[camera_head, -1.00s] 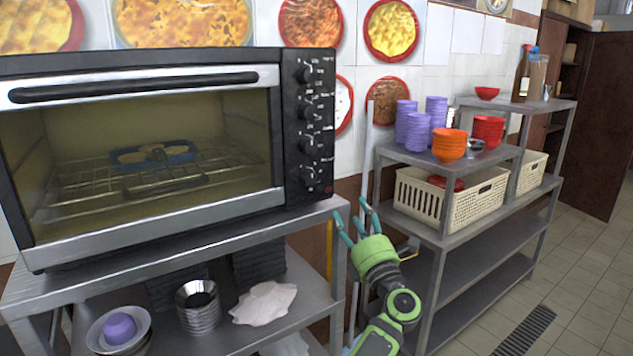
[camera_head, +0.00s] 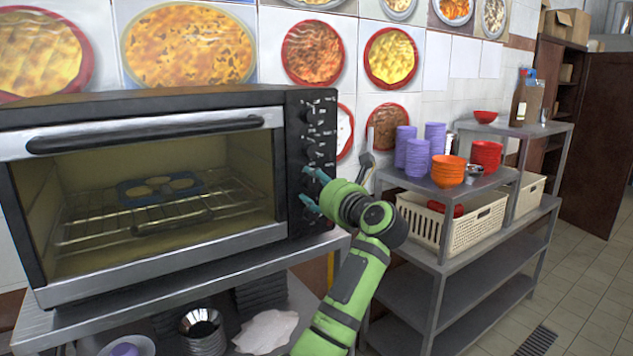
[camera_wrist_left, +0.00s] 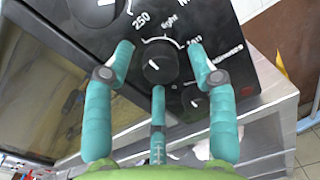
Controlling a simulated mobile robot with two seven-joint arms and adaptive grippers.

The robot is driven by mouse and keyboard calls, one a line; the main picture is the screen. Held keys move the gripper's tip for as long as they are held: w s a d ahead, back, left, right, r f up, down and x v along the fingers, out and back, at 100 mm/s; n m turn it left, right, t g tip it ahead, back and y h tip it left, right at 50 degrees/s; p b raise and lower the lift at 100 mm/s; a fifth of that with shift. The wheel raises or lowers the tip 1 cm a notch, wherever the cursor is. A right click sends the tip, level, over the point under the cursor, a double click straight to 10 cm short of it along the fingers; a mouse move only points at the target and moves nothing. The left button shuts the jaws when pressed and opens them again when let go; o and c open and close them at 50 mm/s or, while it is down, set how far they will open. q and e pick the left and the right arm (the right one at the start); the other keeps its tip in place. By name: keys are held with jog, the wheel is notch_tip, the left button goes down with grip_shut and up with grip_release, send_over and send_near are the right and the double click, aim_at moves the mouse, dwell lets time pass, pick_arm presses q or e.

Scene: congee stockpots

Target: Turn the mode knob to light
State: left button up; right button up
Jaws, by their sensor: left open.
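The mode knob (camera_wrist_left: 160,68) is a round black knob with a white pointer mark, on the black control panel of the oven. In the left wrist view the word "light" is printed above it. My left gripper (camera_head: 312,188) is open in front of the panel. In the left wrist view its teal fingers (camera_wrist_left: 160,58) stand to both sides of the knob and below it, and I cannot tell whether they touch it. In the head view the fingers largely hide this knob. My right gripper is not in view.
The oven (camera_head: 150,235) stands on a metal shelf (camera_head: 190,265), with other knobs (camera_head: 312,150) on its panel. Below are bowls and a white cloth (camera_head: 266,330). To the right, a rack holds purple bowls (camera_head: 417,158), orange bowls (camera_head: 448,170) and cream baskets (camera_head: 470,222).

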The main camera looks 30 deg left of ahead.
pick_arm(q)
jog(key=c, duration=1.1)
jog(key=shift+c, duration=0.2)
jog(key=shift+m, duration=0.4)
jog(key=m+p, duration=0.4)
jog(key=m, duration=0.1)
jog(key=shift+r, duration=0.2)
jog(key=shift+m+p, duration=1.5)
jog(key=shift+m, duration=0.4)
jog(key=shift+f, duration=0.1)
jog(key=o, duration=1.1)
jog(key=shift+w, duration=0.1)
